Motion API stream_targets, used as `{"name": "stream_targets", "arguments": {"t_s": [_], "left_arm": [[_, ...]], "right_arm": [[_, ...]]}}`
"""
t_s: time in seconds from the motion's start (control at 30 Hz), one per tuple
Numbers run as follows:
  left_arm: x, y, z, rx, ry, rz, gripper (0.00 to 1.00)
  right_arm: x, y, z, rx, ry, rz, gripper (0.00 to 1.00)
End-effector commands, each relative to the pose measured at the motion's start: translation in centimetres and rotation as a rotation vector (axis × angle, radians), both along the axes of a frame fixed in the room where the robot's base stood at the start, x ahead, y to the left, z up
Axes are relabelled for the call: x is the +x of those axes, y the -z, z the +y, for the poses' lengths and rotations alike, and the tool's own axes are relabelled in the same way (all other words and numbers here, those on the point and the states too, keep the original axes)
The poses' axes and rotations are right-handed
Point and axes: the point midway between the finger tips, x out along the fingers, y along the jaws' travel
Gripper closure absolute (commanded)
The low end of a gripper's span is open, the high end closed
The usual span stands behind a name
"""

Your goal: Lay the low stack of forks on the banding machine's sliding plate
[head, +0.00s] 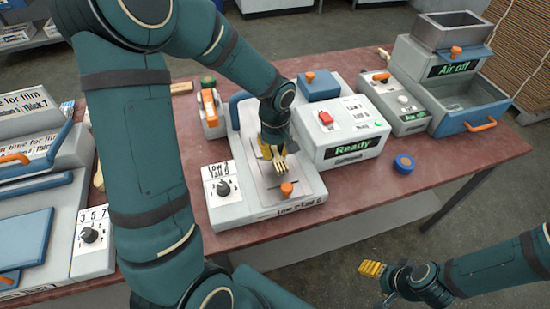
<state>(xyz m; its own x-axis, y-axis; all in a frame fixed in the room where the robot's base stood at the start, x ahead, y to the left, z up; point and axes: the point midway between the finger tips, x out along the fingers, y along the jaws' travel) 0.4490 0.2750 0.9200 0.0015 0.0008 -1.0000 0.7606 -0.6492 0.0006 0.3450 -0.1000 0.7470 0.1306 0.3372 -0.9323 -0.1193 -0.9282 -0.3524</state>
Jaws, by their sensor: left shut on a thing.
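The banding machine (345,146) stands mid-table, with a lit "Ready" sign on its front. Its pale flat plate (256,186) lies to the left of that box, with an orange knob (287,188) near the front. My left gripper (272,152) points down over the plate, shut on the low stack of forks (281,166). The pale fork tines show beside its yellow finger pads; the rest is hidden by the gripper. I cannot tell whether the forks touch the plate. My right gripper (372,270) is at the lower right, off the table, its yellow pad visible.
A dial box (222,190) marked low and tall sits left of the plate.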

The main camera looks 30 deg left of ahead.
Motion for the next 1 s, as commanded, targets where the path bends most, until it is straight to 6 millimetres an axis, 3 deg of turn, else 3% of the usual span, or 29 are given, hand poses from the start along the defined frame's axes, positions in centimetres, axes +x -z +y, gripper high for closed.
{"name": "stream_targets", "arguments": {"t_s": [0.2,0.6,0.63,0.7,1.0], "left_arm": [[0.0,3.0,0.0,-0.001,0.000,0.002,1.00],[0.0,3.5,0.0,0.000,0.000,0.000,1.00],[0.0,3.5,0.0,0.000,0.000,0.000,0.79],[0.0,3.4,0.0,0.000,0.000,0.000,0.60],[0.0,3.3,0.0,0.000,0.000,0.000,0.60]], "right_arm": [[0.2,0.8,0.0,-0.001,0.000,-0.004,0.37],[0.2,1.2,0.0,-0.001,0.001,-0.006,0.37],[0.2,1.2,0.0,-0.001,0.001,-0.006,0.37],[0.2,1.1,0.0,-0.001,0.001,-0.006,0.37],[0.2,1.0,0.0,-0.001,0.001,-0.006,0.37]]}}
